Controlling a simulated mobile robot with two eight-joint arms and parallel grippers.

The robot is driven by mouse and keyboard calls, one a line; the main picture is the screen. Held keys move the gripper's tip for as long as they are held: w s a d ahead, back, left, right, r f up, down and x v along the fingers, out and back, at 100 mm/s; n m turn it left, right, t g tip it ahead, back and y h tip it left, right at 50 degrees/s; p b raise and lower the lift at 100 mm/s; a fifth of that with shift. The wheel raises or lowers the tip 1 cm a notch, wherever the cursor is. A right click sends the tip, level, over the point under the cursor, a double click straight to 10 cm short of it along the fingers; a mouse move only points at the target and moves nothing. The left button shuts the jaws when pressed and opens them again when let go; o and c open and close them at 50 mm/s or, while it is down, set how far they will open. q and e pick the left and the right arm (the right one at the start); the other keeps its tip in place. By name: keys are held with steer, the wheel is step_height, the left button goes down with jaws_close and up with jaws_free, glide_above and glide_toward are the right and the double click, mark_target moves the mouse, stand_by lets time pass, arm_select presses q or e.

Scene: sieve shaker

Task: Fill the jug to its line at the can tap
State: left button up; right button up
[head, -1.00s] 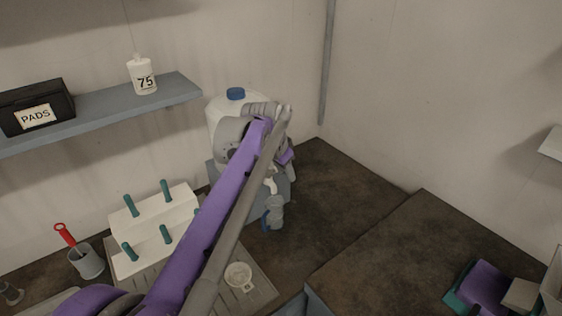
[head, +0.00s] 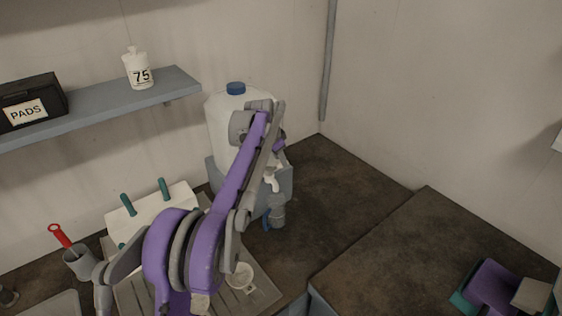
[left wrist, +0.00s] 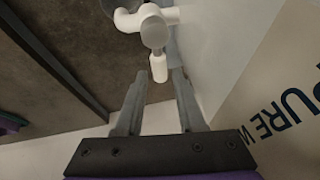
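The white can (head: 226,125) with a blue cap stands on a blue-grey stand (head: 284,180) at the back. Its white tap (head: 271,180) faces forward; it also shows in the left wrist view (left wrist: 155,30). My left gripper (left wrist: 160,78) is open, its fingertips either side of the tap's white lever (left wrist: 158,66), with gaps visible. In the head view my arm hides most of this gripper. A grey vessel (head: 278,213) with a blue part, possibly the jug, is below the tap; its fill line and contents cannot be made out.
A small white handled cup (head: 240,275) sits on the grooved tray (head: 262,294). A white rack (head: 150,215) with teal pegs and a grey pot (head: 80,263) stand left. A shelf (head: 110,108) is above. The counter right of the stand (head: 345,190) is clear.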

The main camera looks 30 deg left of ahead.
arm_select(q)
steer(key=shift+x, duration=0.95)
steer(key=shift+c, duration=0.2)
jaws_close()
stand_by(0.6)
